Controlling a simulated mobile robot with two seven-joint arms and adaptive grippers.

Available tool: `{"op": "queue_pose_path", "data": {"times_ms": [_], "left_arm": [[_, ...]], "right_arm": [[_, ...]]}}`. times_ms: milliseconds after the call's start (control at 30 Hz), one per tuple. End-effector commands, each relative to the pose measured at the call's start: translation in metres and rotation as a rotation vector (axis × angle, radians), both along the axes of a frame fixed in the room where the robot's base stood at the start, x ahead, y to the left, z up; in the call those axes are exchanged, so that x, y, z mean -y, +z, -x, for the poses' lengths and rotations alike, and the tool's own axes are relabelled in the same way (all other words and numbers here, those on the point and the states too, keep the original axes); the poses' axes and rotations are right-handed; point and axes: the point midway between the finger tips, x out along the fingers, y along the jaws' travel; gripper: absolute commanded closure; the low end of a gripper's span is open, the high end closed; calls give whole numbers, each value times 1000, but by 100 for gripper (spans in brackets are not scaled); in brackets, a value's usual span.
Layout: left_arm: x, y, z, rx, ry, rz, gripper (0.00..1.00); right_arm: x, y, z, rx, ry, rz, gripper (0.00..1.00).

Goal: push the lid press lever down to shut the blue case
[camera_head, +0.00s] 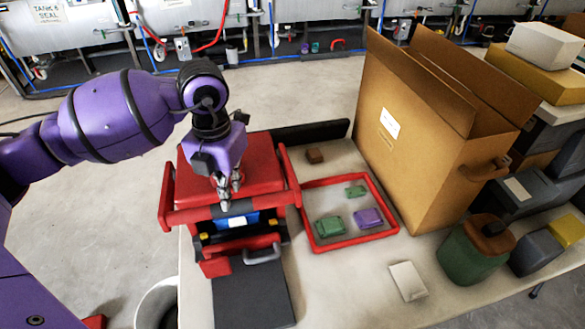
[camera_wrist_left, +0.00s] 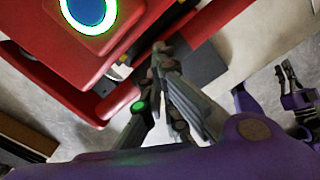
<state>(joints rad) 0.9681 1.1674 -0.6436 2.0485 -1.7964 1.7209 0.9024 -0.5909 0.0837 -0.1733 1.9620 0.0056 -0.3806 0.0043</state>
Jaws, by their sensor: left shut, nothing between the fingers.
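The red lid press (camera_head: 228,165) stands at the left end of the table. Its lever appears to be the red bar frame (camera_head: 290,175) with an arm along each side. The blue case (camera_head: 236,219) shows partly inside the press, below the front edge of the red top; most of it is hidden, and I cannot tell how its lid stands. My left gripper (camera_head: 226,203) is shut and empty, pointing down at the press's front edge. I cannot tell whether it touches. In the left wrist view its fingers (camera_wrist_left: 161,55) are together beside red press parts. My right gripper (camera_wrist_left: 289,74) shows small there.
A grey handle (camera_head: 262,255) and dark slab (camera_head: 255,295) lie before the press.

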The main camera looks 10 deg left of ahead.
Motion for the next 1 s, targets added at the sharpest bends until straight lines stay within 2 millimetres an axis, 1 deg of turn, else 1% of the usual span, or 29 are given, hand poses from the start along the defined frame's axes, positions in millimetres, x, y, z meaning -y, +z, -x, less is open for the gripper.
{"op": "queue_pose_path", "data": {"times_ms": [567,1000], "left_arm": [[0,-2,1,-2,0,0,100],[-1,-19,-1,-5,1,0,100]], "right_arm": [[-1,0,0,0,1,-1,100],[3,-7,5,-8,-3,6,100]]}}
